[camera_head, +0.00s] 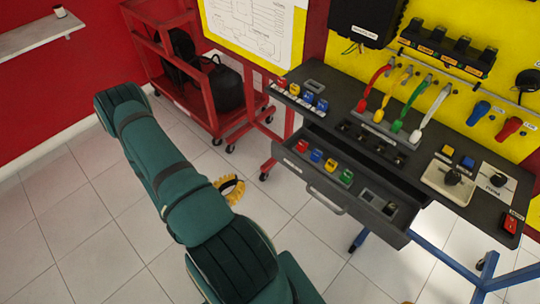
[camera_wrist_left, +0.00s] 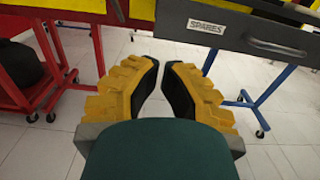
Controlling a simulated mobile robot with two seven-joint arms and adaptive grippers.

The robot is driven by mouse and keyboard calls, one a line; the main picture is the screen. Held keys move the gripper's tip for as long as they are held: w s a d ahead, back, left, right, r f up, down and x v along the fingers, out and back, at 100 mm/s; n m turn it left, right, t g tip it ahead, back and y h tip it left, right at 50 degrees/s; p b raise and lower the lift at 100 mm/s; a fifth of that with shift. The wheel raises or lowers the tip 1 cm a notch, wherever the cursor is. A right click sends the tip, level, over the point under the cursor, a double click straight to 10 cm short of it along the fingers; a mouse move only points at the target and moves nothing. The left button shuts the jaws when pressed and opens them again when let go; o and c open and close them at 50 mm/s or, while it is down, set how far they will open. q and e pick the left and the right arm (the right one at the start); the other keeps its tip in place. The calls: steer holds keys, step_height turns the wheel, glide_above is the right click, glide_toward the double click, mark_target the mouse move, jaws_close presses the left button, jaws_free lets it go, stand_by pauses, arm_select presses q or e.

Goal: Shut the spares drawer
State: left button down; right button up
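The spares drawer (camera_head: 360,207) is pulled out from under the dark bench top, toward the lower left in the head view. Its grey front with a bar handle (camera_head: 325,200) faces me. In the left wrist view the drawer front (camera_wrist_left: 232,27) shows at upper right, with a SPARES label and its handle (camera_wrist_left: 277,48). My left gripper (camera_head: 232,187) has yellow fingers and is left of the drawer front, apart from it. In the left wrist view its black-padded fingertips (camera_wrist_left: 162,66) nearly meet, with nothing between them.
The drawer holds red, blue, yellow and green pieces. The bench top (camera_head: 345,97) carries coloured hoses, connectors and switches. A red cart (camera_head: 214,122) with a black tank stands left of the bench. Blue legs (camera_head: 440,252) stand below. The tiled floor before the drawer is clear.

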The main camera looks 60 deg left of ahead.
mark_target(273, 152)
arm_select(q)
steer(key=b+x, duration=0.1)
steer(key=x, duration=1.3)
steer(key=shift+s+a, duration=0.1)
steer(key=shift+w+a, duration=0.1)
steer(key=shift+w, duration=0.55)
steer(key=p+x, duration=0.1)
steer(key=x, duration=1.2)
steer(key=shift+w+a+p, duration=0.15)
steer(key=shift+w+p, duration=0.15)
steer(key=shift+p, duration=0.05)
steer(key=shift+w, duration=0.1)
steer(key=shift+r, duration=0.1)
steer(key=shift+a, duration=0.1)
